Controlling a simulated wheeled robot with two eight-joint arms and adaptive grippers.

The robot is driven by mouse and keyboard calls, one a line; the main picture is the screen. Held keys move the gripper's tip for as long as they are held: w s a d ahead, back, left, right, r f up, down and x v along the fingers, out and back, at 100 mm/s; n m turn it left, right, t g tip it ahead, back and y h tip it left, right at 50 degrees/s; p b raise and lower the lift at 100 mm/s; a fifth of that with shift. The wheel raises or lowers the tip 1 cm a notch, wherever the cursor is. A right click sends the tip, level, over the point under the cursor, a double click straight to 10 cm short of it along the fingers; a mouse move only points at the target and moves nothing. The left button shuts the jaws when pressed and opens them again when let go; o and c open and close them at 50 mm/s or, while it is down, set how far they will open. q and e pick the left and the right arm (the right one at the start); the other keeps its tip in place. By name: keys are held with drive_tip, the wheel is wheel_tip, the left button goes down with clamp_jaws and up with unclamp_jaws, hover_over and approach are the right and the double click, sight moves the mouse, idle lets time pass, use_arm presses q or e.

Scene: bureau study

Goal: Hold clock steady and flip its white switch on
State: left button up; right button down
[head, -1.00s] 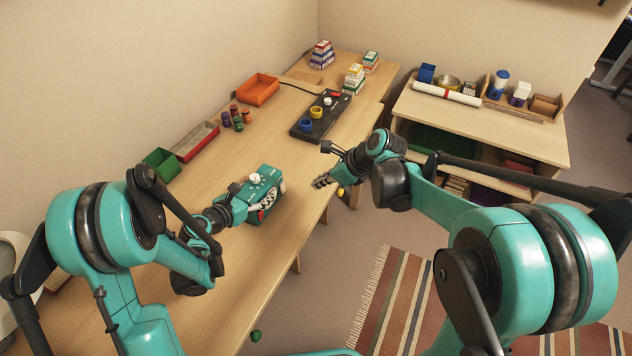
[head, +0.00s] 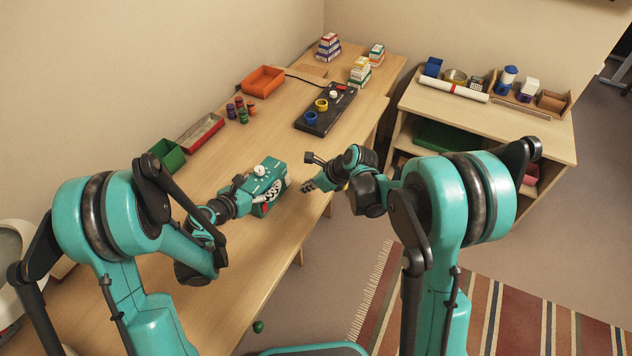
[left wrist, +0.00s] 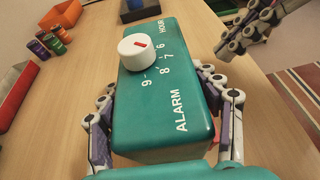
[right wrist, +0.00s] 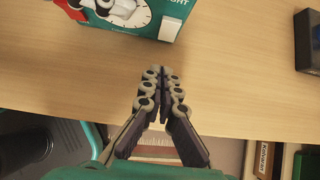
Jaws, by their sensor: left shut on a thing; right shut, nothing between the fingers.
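The clock (head: 278,187) is a teal box near the desk's front edge, lettered ALARM and HOUR on top, with a white round knob (left wrist: 136,47). My left gripper (left wrist: 165,112) is shut on the clock, its fingers against two opposite sides. In the right wrist view, the clock's front shows a white dial and, beside it under lettering ending in "HT", a white switch (right wrist: 170,28); a left finger partly covers the dial. My right gripper (right wrist: 163,78) is shut and empty, in front of the clock and apart from it, just short of the switch.
A black panel (head: 335,118) with blue and yellow rings lies farther along the desk. Small spools (head: 241,112), an orange tray (head: 263,82), a red tray (head: 201,133) and a green box (head: 166,155) line the back. The desktop around the clock is clear.

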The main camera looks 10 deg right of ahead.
sight(288, 182)
drive_tip(key=shift+w+a+f, duration=0.1)
drive_tip(key=shift+w+a, duration=0.45)
drive_tip(key=shift+a, duration=0.2)
drive_tip(key=shift+w+a, duration=0.5)
drive_tip(key=shift+a, duration=0.25)
drive_tip(key=shift+w+a+f, duration=0.15)
drive_tip(key=shift+a, duration=0.1)
drive_tip(key=shift+r, duration=0.8)
